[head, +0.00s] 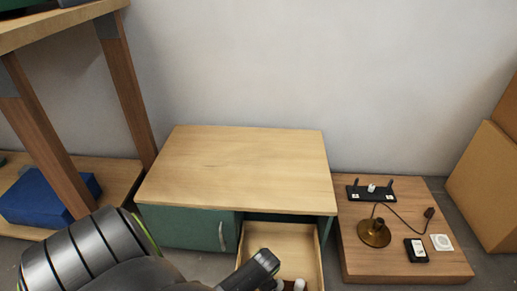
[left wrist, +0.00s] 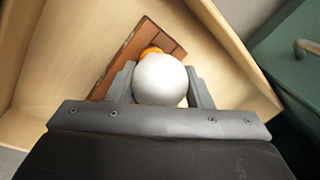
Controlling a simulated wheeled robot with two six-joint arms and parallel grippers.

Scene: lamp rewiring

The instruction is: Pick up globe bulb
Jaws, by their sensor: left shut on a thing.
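The globe bulb (left wrist: 160,80) is a white ball with an orange part at its far side, in the left wrist view. My left gripper (left wrist: 160,88) is shut on it, with one finger on each side. In the head view my left gripper (head: 266,262) reaches over the open drawer (head: 320,262). At the bottom edge of that view, small white and brown shapes show in the drawer, partly cut off. I cannot tell there which of them is the bulb. My right gripper is not in view.
A reddish-brown slatted wooden piece (left wrist: 125,62) lies in the drawer under the bulb. The green cabinet (head: 190,226) has a bare wooden top (head: 240,165). At right, a low wooden platform (head: 365,268) holds a brass lamp base (head: 374,233) with a cord and small parts.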

